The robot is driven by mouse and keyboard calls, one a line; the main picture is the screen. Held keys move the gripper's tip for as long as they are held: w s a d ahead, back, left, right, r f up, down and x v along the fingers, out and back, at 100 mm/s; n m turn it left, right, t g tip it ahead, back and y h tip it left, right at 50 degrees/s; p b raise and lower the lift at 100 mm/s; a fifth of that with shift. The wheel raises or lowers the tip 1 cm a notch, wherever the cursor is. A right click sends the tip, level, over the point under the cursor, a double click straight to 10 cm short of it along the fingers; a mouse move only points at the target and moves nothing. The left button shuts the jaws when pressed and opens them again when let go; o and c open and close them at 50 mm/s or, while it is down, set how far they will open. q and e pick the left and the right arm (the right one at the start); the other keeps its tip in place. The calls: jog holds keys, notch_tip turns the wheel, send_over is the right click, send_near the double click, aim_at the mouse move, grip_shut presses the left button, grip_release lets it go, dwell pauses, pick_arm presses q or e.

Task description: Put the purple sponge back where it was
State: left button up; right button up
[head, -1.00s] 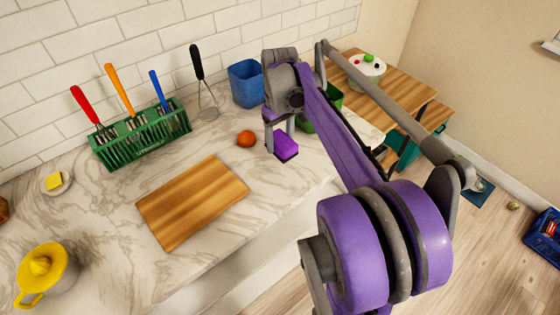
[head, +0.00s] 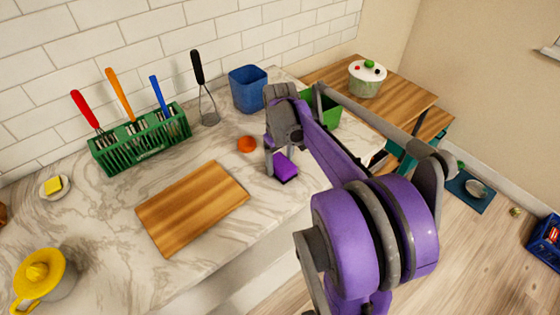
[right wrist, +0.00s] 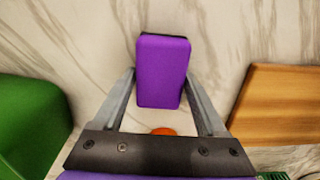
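The purple sponge (head: 285,165) is between the fingers of my right gripper (head: 276,160), over the marble counter near its front edge. In the right wrist view the sponge (right wrist: 162,72) fills the space between the two fingertips, which press on its sides. A dark layer shows along its far edge. I cannot tell whether its underside touches the counter. My left gripper is not in view.
A wooden board (head: 192,208) lies left of the sponge and an orange (head: 247,144) lies behind it. A blue bin (head: 248,88), a green bin (head: 322,111) and a green utensil rack (head: 140,140) stand farther back. Bare marble (head: 225,165) lies between board and orange.

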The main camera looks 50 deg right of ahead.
aim_at(280, 161)
jog(key=shift+o, duration=1.4)
jog(key=shift+r, duration=0.15)
notch_tip(280, 161, up, 12)
jog(key=p, duration=0.1)
